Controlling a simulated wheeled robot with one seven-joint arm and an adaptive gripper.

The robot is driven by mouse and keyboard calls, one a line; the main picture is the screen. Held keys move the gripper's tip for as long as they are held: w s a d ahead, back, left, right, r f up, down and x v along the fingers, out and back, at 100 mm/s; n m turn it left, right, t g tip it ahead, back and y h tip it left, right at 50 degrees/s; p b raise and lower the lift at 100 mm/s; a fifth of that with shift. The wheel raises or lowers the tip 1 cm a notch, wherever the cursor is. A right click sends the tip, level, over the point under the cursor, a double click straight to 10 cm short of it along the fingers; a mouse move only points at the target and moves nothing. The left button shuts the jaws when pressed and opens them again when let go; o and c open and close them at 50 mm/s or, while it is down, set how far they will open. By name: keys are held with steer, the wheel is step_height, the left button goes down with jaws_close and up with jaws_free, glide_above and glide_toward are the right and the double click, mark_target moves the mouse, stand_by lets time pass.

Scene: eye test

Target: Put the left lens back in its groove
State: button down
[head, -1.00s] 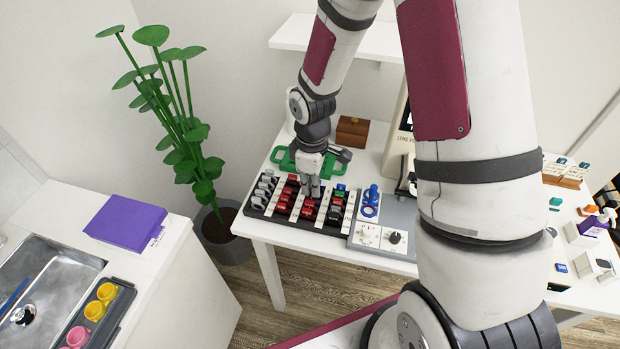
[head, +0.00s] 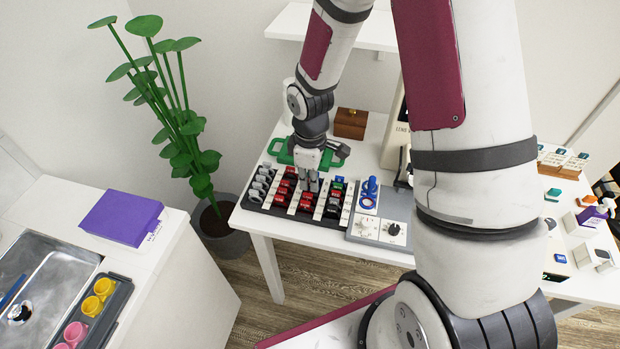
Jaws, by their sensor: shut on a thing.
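A black lens tray (head: 268,209) lies on the white table, with rows of grey, red and black lenses in its grooves. My gripper (head: 309,188) points down over the middle of the tray, among the red lenses (head: 283,198). Its fingers are shut on a lens, which is small and mostly hidden by them. I cannot tell which groove is under the lens, or whether the lens touches the tray. Grey lenses (head: 260,187) fill the left column.
A blue stand (head: 369,194) and a grey panel with knobs (head: 378,228) sit right of the tray. A green-handled thing (head: 279,151) and a brown box (head: 350,123) lie behind. A potted plant (head: 214,222) stands left of the table.

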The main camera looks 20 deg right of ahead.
steer(key=shift+f+b, duration=0.65)
steer(key=shift+f, duration=0.75)
steer(key=c, duration=1.7)
jaws_free()
step_height(320, 180, up, 12)
steer(key=shift+r, duration=0.25)
steer(key=s+r+m+t, duration=0.4)
steer(key=s+r+m, duration=0.6)
steer(key=s+r, duration=0.9)
steer(key=shift+d+r+m+t, duration=0.15)
steer(key=shift+r+m+t, duration=0.25)
steer(key=shift+r, duration=0.25)
